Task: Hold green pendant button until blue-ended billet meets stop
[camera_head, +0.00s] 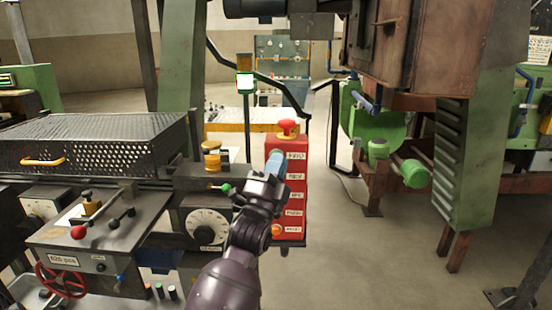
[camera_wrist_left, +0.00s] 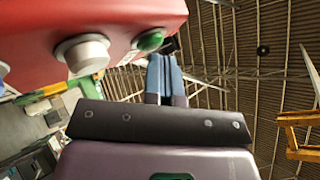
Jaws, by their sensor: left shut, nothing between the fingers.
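The red pendant box (camera_head: 296,200) hangs in the middle of the head view, with a red mushroom button on top and a column of white labels. In the left wrist view the pendant (camera_wrist_left: 40,25) fills the upper left. Its green button (camera_wrist_left: 150,41) sticks out beside a grey-white button (camera_wrist_left: 82,52). My left gripper (camera_head: 274,158) is shut and empty in front of the pendant's upper part. In the left wrist view its blue fingertips (camera_wrist_left: 163,60) are right by the green button; I cannot tell if they touch it. I cannot make out the blue-ended billet or the stop.
A lathe-like machine with a perforated guard (camera_head: 90,145) and a dial (camera_head: 207,226) stands left of the pendant. Rusty and green machinery (camera_head: 400,60) stands at the right. Bare floor (camera_head: 345,265) lies open right of the pendant.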

